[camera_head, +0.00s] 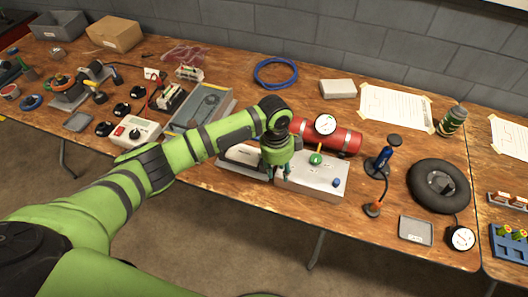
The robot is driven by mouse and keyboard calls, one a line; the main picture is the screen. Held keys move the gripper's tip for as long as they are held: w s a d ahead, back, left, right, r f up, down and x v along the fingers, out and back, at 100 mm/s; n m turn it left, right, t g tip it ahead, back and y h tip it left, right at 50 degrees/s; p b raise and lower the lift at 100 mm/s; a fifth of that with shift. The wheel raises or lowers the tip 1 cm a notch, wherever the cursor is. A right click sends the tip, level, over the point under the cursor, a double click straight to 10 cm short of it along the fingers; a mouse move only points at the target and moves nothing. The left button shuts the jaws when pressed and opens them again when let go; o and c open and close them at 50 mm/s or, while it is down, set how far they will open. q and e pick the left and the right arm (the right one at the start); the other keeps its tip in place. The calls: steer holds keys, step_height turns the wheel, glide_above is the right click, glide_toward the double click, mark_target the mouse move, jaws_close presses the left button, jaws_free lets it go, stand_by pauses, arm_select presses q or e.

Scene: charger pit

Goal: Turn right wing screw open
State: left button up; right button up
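My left arm reaches across the table, and its gripper (274,174) points down at the left part of a low white-topped box (312,180). The fingers are small and partly hidden by the wrist, so I cannot tell whether they are open or shut, or whether they touch anything. On the box, right of the gripper, are a round green part with a yellow lever (316,158) and a small blue knob (336,183). I cannot make out a wing screw; one may be hidden under the gripper. My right gripper is not in view.
A red tank (345,139) with a gauge (325,124) lies behind the box. To the right are a blue pump (380,160), a black tire (416,180) and a grey tray (416,231). A grey case (203,104) stands left of the gripper. A blue hose ring (257,77) lies behind.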

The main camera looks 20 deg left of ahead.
arm_select(q)
steer(key=w+a+r+y, duration=0.1)
steer(key=w+a+r, duration=0.3)
steer(key=w+a, duration=0.2)
steer(key=shift+s+a+f+p, duration=0.1)
steer(key=shift+f+p, duration=0.4)
steer(key=shift+f, duration=2.75)
jaws_close()
